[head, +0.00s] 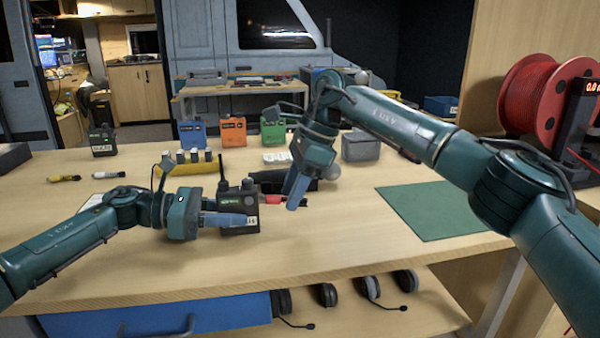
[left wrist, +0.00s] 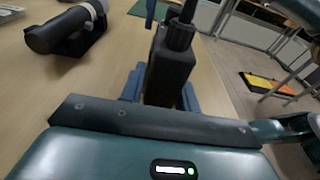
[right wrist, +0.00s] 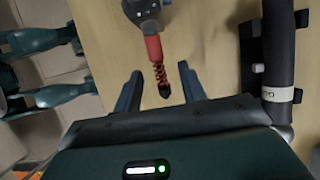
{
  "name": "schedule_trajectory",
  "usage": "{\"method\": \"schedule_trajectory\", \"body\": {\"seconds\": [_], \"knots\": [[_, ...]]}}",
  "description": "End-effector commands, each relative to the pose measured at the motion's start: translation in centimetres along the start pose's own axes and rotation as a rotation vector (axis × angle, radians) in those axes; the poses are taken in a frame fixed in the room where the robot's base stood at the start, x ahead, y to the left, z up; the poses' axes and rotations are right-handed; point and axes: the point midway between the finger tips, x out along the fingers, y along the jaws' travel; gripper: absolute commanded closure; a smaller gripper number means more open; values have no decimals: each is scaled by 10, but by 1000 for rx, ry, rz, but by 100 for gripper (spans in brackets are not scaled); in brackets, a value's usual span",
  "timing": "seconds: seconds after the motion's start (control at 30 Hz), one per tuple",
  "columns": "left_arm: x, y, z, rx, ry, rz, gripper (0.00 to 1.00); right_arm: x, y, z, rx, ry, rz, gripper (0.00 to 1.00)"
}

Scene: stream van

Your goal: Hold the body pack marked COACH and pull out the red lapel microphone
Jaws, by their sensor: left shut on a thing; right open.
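A black body pack (head: 238,210) with a stub antenna and a small green display stands at the middle front of the table. Its marking is too small to read. My left gripper (head: 225,220) is shut on this pack; the pack also shows between the fingers in the left wrist view (left wrist: 170,72). A red plug with a ribbed sleeve (right wrist: 154,50) sticks out from the pack's side, and it shows in the head view (head: 272,199). My right gripper (right wrist: 158,88) is open, with its fingers on either side of the sleeve's dark end, apart from it.
A black tube with a white band (right wrist: 279,60) lies close beside my right gripper. Blue (head: 193,134), orange (head: 232,132) and green (head: 271,133) packs stand behind. A green mat (head: 440,210) lies clear at right, near a red cable reel (head: 528,92).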

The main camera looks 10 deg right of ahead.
Motion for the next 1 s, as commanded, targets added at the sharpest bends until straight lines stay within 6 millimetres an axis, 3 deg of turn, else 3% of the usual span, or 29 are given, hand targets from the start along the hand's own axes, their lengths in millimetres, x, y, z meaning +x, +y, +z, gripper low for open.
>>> {"method": "schedule_trajectory", "body": {"seconds": [0.33, 0.8, 0.9, 0.93, 1.0], "knots": [[0, 0, 0, 0, 0, 0, 94, 3, 0, 0, 0, 0, 0, 61], [0, 0, 0, 0, 0, 0, 94, 3, 0, 0, 0, -1, 0, 99], [0, 0, 0, 0, 0, 0, 94, 3, 0, 0, 0, -1, 0, 100], [0, 0, 0, 0, 0, 0, 94, 3, 0, 0, 0, -1, 0, 88], [0, 0, 0, 0, 0, 0, 94, 3, 0, 0, 0, -1, 0, 94]]}}
